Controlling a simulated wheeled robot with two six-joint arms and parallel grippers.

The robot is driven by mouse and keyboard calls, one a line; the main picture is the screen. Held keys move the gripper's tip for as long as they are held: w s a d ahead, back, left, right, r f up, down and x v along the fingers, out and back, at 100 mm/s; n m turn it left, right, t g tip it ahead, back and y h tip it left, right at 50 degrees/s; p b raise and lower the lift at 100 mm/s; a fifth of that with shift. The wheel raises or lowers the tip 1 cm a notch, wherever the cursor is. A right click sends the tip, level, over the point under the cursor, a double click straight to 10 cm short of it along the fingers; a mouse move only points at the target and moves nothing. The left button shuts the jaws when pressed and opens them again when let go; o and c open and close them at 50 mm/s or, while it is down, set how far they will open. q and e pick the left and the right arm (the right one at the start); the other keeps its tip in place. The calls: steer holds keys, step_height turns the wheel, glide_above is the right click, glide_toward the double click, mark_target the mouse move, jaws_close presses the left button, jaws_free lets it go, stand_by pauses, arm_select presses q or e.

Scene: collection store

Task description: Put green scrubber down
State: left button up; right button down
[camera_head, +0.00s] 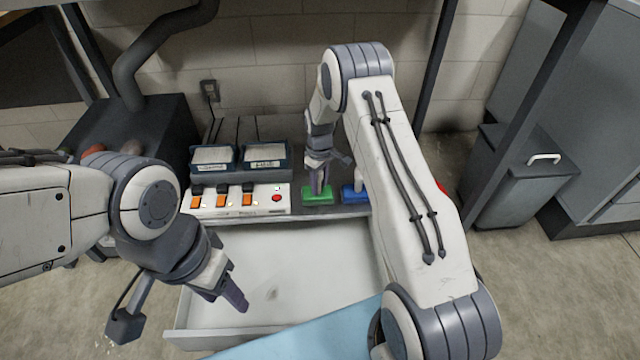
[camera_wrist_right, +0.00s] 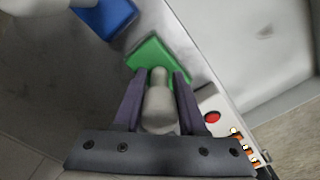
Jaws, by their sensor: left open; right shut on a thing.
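The green scrubber (camera_head: 319,195) is at the front edge of the grey worktop, right of the switch panel. In the right wrist view it shows as a green block (camera_wrist_right: 152,56) with a pale knob handle (camera_wrist_right: 159,103). My right gripper (camera_head: 317,180) is above it, and its two fingers (camera_wrist_right: 158,84) are shut on the handle. The scrubber appears at or very near the worktop; I cannot tell whether it touches. My left gripper (camera_head: 238,300) is open and empty over the open drawer (camera_head: 290,262).
A blue scrubber (camera_head: 354,194) stands just right of the green one; it also shows in the right wrist view (camera_wrist_right: 104,17). A switch panel (camera_head: 240,200) with orange switches and a red button is at the left. Two labelled bins (camera_head: 265,158) stand behind it. The drawer looks empty.

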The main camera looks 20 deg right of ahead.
steer(key=shift+f, duration=0.15)
steer(key=shift+c, duration=2.3)
jaws_free()
step_height(320, 180, up, 12)
steer(key=p, duration=0.6)
steer(key=s+a+r, duration=1.5)
steer(key=a+r, duration=0.1)
steer(key=a, duration=0.1)
steer(key=s+a+r+n+y, duration=0.1)
steer(key=s+r, duration=0.2)
steer(key=s, duration=1.8)
